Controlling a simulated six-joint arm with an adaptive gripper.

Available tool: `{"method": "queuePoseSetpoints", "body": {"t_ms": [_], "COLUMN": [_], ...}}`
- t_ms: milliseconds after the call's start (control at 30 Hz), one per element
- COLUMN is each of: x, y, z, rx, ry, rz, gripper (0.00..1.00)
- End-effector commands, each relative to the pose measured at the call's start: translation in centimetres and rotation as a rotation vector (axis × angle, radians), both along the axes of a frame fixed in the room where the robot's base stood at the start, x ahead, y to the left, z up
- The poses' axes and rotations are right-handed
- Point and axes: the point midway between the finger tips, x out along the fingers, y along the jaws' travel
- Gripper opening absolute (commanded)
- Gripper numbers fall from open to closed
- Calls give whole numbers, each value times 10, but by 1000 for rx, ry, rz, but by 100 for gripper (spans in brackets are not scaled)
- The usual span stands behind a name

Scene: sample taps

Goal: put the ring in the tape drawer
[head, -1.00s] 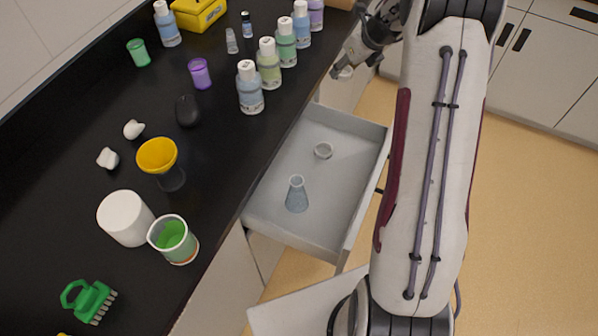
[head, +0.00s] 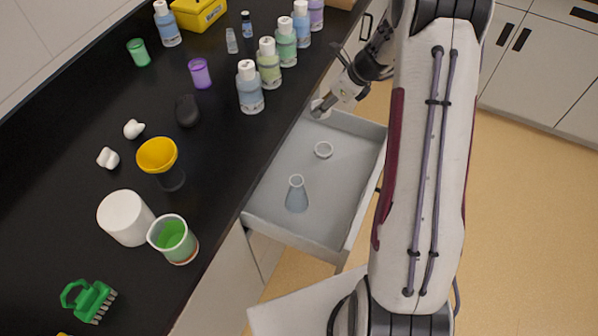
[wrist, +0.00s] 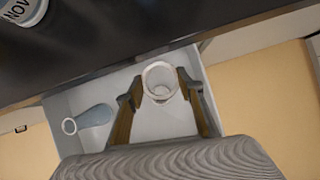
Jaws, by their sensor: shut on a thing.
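My gripper (head: 322,107) is over the far end of the open grey drawer (head: 268,213). In the wrist view, my gripper (wrist: 160,88) is shut on a pale ring (wrist: 147,72), held between the two fingertips with its opening facing the camera. In the head view the held ring is small and pale at the fingertips. The drawer (wrist: 66,106) lies below it in the wrist view. I cannot tell which drawer this is by a label.
A blue-grey flask (head: 296,196) stands in the near part of the drawer and also shows in the wrist view (wrist: 93,116). Several bottles (head: 250,90) line the black counter's edge beside the drawer.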

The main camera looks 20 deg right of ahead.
Motion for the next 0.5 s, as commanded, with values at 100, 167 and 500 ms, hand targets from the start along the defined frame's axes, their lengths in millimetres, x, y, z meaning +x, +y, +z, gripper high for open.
{"method": "queuePoseSetpoints", "body": {"t_ms": [100,167,500], "x": [-10,-16,-54], "y": [13,20,69], "z": [-10,-14,-40], "rx": [1,1,1], "ry": [2,3,1], "rz": [70,110,377], "gripper": [22,22,22]}}
